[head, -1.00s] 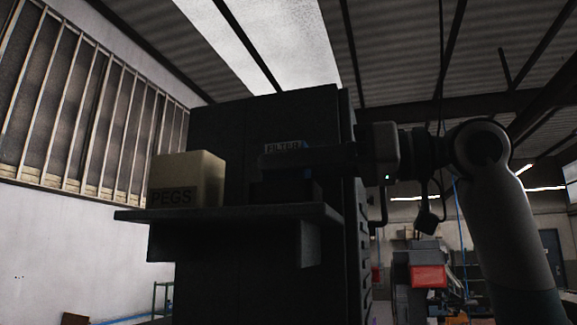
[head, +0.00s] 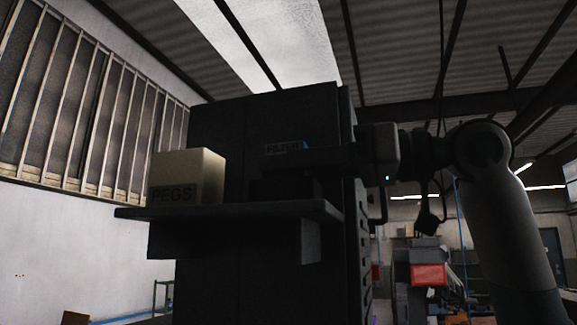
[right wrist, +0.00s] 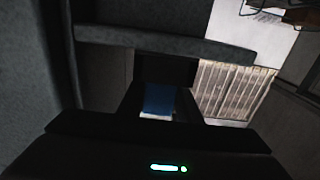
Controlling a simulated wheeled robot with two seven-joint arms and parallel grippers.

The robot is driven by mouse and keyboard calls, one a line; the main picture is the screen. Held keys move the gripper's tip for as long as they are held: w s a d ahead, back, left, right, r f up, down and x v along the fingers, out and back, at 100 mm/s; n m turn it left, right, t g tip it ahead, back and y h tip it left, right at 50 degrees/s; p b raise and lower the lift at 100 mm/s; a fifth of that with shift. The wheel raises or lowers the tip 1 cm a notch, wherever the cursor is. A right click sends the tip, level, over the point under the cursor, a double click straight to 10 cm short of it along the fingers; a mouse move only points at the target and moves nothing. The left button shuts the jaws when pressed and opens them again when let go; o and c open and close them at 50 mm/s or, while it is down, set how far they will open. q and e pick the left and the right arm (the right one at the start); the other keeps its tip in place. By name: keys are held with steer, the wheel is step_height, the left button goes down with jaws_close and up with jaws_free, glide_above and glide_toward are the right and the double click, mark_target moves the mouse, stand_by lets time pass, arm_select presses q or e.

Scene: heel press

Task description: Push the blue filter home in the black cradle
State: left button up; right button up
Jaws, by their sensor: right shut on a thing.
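The blue filter (head: 284,148) with its FILTER label is on the shelf side of the dark cabinet, at mid-frame in the head view. It also shows as a blue patch (right wrist: 158,98) between my fingers in the right wrist view. My right gripper (head: 275,161) comes in from the right and is shut on the filter, covering its lower part. The black cradle (head: 284,189) is just below the gripper on the shelf. The join between filter and cradle is too dark and hidden to tell how deep the filter sits. My left gripper is not in view.
A tan box marked PEGS (head: 188,178) stands on the dark shelf (head: 230,214) left of the cradle. A tall dark cabinet (head: 225,130) rises behind. A gap of bare shelf lies between box and cradle.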

steer(key=shift+f, duration=0.25)
stand_by(0.7)
steer(key=o, duration=1.2)
steer(key=shift+c, duration=0.2)
steer(key=shift+s+d+f+b, duration=0.1)
steer(key=shift+d+b, duration=0.35)
steer(key=shift+d, duration=0.05)
steer(key=b+v, duration=0.6)
steer(key=v, duration=1)
steer(key=shift+d+b, duration=0.2)
steer(key=shift+b, duration=0.1)
